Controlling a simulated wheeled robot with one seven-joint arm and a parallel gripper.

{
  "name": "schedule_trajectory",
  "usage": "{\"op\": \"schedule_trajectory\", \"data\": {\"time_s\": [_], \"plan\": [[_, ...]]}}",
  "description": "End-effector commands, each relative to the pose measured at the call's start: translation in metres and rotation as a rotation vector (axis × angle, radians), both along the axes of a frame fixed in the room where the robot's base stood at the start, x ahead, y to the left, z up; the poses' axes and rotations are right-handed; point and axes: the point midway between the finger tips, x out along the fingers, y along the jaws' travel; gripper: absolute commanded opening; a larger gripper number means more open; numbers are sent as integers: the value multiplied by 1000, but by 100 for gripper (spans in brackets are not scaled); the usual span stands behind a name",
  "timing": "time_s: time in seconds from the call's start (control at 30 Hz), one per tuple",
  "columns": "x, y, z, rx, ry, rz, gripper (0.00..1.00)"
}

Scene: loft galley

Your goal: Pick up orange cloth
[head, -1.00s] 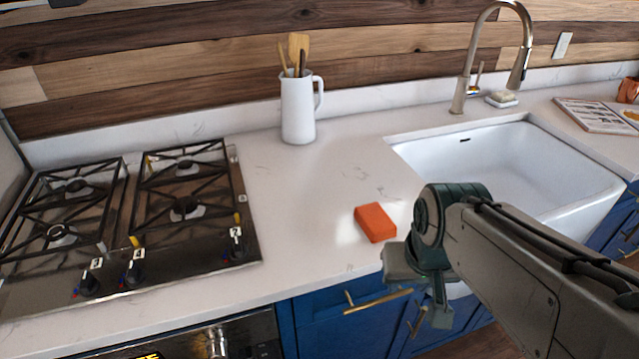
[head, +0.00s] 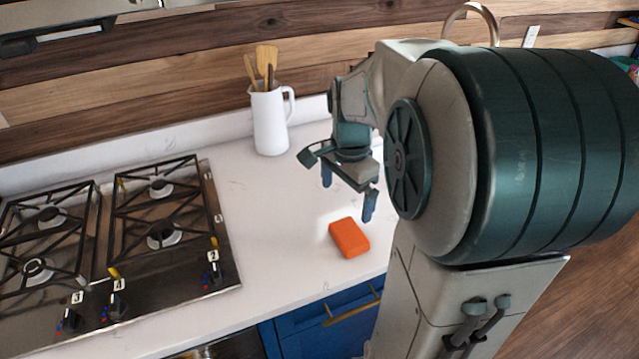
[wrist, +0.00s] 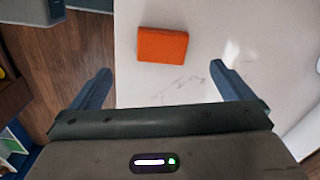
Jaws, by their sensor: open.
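The orange cloth (head: 349,238) is a small block-like orange piece lying flat on the white counter near its front edge. It also shows in the wrist view (wrist: 162,45), at the top, ahead of the fingers and between their lines. My gripper (head: 347,194) hangs above the counter, behind and above the cloth. In the wrist view my gripper (wrist: 160,78) has its two fingers wide apart with nothing between them. It is apart from the cloth.
A gas cooktop (head: 226,262) with black grates lies to the left. A white pitcher (head: 269,122) with wooden utensils stands at the back. The faucet (head: 472,12) shows behind my arm, which hides the sink. The counter (head: 285,215) around the cloth is clear.

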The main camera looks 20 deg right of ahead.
Motion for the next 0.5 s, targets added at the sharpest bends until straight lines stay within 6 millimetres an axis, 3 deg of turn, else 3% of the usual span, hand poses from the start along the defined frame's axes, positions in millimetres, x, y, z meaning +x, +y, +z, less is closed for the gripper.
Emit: {"op": "schedule_trajectory", "data": {"time_s": [0.1, 0.23, 0.5], "plan": [[10, -16, 6, 12, 23, -143, 100], [12, -22, -2, 17, 34, -204, 100], [11, -23, -54, 17, 36, -211, 100]]}}
